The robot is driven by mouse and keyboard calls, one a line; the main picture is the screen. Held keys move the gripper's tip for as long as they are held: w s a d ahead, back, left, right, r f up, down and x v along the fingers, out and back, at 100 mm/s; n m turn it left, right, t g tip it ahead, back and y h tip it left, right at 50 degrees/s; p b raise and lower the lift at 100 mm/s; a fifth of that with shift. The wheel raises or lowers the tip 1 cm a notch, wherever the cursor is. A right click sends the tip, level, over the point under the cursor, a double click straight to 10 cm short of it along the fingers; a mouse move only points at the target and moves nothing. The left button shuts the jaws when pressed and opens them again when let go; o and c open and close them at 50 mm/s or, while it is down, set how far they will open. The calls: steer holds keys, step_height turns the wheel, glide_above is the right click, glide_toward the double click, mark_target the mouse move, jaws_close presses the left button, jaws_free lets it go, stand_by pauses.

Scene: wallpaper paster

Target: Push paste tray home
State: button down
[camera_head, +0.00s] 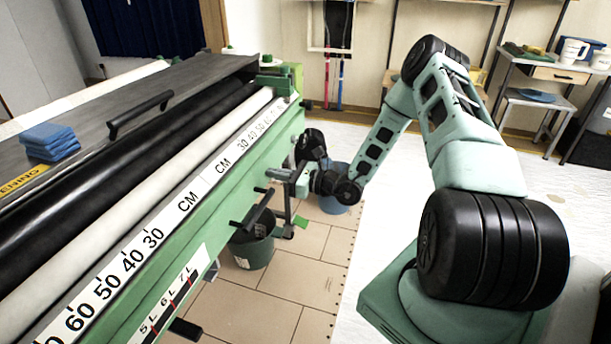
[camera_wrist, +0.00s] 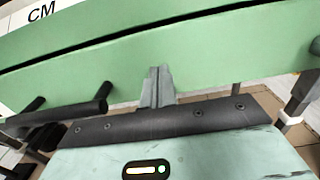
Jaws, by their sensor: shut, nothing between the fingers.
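The paste tray appears to be the long green front (camera_wrist: 220,60) low on the pasting machine; it also shows in the head view (camera_head: 235,187). A dark gap runs along its top edge in the wrist view. A black bar handle (camera_wrist: 75,115) sticks out of it to the left of my gripper, and shows in the head view too (camera_head: 258,207). My gripper (camera_wrist: 155,75) is shut and empty, its fingertips pointing at the green front. In the head view, my gripper (camera_head: 274,174) is close against the machine's side, right of the handle. I cannot tell whether the tips touch.
A dark green bucket (camera_head: 252,250) stands on the tiled floor below the handle. A blue bucket (camera_head: 335,200) stands beyond my wrist. Blue sponges (camera_head: 48,140) lie on the machine top. A shelf with mugs (camera_head: 572,52) is at the back right. The white floor sheet is mostly clear.

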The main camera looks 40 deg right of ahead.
mark_target(259, 170)
steer(key=x, duration=0.5)
steer(key=shift+w+a, duration=0.15)
steer(key=shift+w, duration=0.05)
steer(key=shift+w+a+r, duration=0.1)
steer(key=shift+w, duration=0.1)
